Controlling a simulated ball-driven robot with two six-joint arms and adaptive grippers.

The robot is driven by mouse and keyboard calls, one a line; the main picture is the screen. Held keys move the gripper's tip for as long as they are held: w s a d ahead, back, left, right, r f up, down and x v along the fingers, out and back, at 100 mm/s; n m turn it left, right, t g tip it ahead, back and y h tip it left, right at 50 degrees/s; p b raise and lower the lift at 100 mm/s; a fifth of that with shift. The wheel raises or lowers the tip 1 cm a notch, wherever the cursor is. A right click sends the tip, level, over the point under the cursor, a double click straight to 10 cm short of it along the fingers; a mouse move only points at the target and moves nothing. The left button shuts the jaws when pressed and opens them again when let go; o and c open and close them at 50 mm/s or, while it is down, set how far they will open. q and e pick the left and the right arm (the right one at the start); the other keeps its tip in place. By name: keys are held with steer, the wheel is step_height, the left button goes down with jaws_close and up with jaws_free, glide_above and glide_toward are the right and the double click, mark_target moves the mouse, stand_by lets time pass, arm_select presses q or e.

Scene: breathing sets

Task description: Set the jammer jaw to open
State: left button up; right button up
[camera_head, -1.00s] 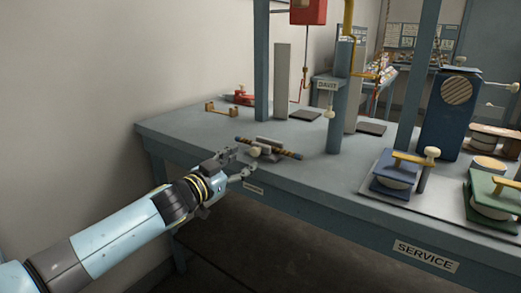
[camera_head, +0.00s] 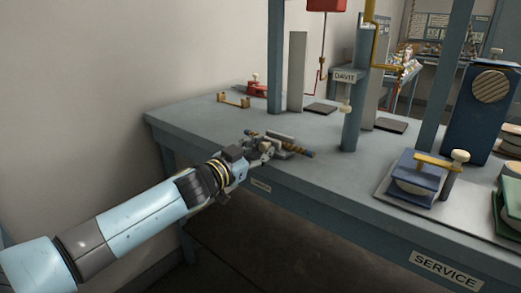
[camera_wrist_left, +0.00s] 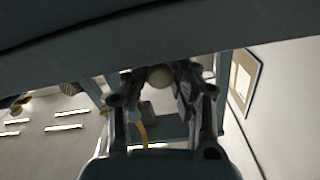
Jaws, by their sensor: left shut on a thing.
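My right gripper is in neither view.
A wooden bracket (camera_head: 234,101) and a red device (camera_head: 257,89) sit behind. A blue clamp unit (camera_head: 416,177) stands to the right.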

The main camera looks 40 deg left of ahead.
arm_select(q)
jaws_close()
steer(key=shift+s, duration=0.2)
steer(key=o, duration=0.9)
jaws_free()
steer(key=shift+s, duration=0.1)
steer(key=s, duration=0.8)
steer(key=s+a, duration=0.1)
steer(key=s, duration=0.2)
steer(key=shift+s, duration=0.4)
